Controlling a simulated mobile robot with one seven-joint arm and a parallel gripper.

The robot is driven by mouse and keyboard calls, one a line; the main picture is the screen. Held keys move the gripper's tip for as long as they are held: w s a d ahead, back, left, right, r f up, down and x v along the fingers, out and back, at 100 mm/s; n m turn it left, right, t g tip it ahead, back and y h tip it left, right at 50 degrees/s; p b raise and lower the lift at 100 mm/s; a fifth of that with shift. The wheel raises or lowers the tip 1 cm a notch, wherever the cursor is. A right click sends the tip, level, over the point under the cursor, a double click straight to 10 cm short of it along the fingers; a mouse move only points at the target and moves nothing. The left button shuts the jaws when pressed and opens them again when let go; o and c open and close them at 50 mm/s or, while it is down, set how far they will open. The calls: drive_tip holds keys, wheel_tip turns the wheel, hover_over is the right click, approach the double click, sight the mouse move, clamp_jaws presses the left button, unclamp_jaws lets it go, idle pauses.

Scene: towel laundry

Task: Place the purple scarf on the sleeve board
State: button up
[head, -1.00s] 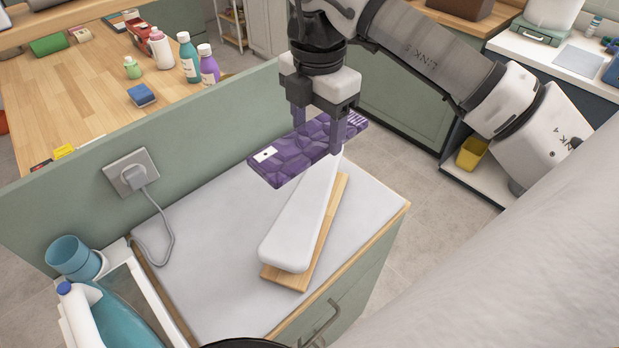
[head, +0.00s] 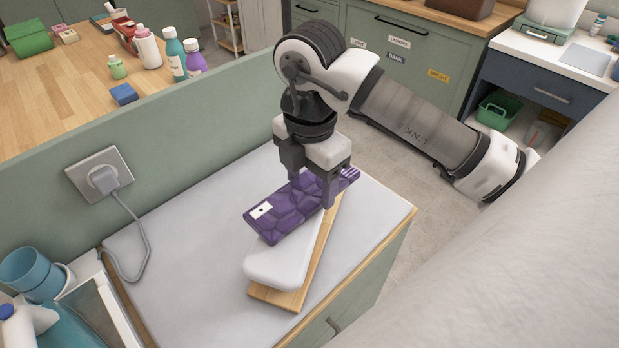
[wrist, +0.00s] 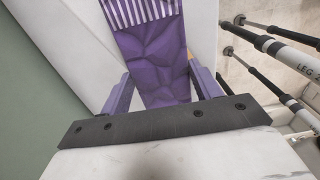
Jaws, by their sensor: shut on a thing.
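The purple scarf (head: 296,212) is a folded slab with a crinkled pattern, a white label at its left end and a striped right end. My gripper (head: 312,190) is shut on it from above, towards its right part. The scarf is over the far part of the white padded sleeve board (head: 277,263), which stands on a wooden base. I cannot tell whether its underside touches the board. The wrist view shows the scarf (wrist: 152,55) between my two fingers, its striped end at the top.
The sleeve board stands on a grey-white counter top (head: 170,235) with clear room to its left. A green partition with a socket (head: 100,175) and cable runs behind. Blue cups (head: 35,272) and a bottle are at the lower left. Bottles (head: 172,55) stand on the wooden table.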

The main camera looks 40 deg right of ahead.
sight(310, 188)
drive_tip(key=shift+f, duration=0.15)
drive_tip(key=o, duration=1)
drive_tip(key=shift+r, duration=0.7)
wheel_tip(310, 188, up, 11)
drive_tip(key=b, duration=0.2)
